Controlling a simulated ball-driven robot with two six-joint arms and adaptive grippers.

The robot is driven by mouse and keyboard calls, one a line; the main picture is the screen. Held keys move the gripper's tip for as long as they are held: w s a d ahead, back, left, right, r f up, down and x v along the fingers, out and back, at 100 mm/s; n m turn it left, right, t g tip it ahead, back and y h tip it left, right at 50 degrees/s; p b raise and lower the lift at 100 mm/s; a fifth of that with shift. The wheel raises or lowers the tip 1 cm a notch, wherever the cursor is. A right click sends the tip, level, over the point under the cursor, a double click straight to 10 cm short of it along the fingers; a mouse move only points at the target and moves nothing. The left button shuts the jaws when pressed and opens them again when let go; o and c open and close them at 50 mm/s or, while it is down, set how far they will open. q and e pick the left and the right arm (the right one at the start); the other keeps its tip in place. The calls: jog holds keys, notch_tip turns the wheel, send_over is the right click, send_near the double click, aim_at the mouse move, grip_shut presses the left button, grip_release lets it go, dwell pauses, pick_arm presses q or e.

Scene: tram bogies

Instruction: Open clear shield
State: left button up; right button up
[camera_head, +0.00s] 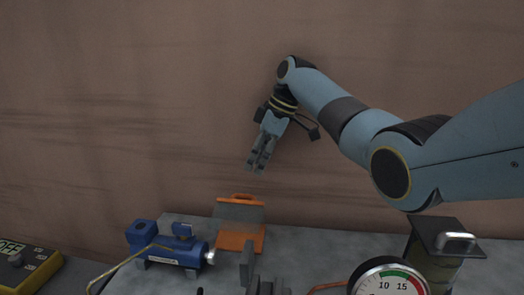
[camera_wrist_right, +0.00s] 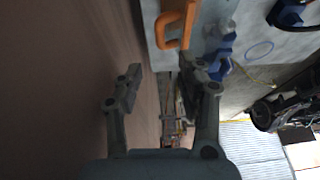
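The shield looks like a greyish see-through panel (camera_head: 238,212) on an orange frame, with an orange handle (camera_head: 242,196) along its top edge. It stands at the back of the grey bench. My right gripper (camera_head: 255,168) hangs pointing down, above and slightly right of the handle, and apart from it. In the right wrist view my right gripper (camera_wrist_right: 160,85) has its fingers spread with nothing between them. The orange handle (camera_wrist_right: 178,24) shows beyond the fingers at the top. My left gripper is not in view.
A blue pump-like unit (camera_head: 168,246) sits left of the shield. A dial gauge (camera_head: 388,281) and a dark box with a metal handle (camera_head: 440,250) stand to the right. A yellow control box (camera_head: 38,272) is at lower left. A brown wall (camera_head: 130,110) rises behind the bench.

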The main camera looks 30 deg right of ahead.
jog(key=shift+v, duration=1.5)
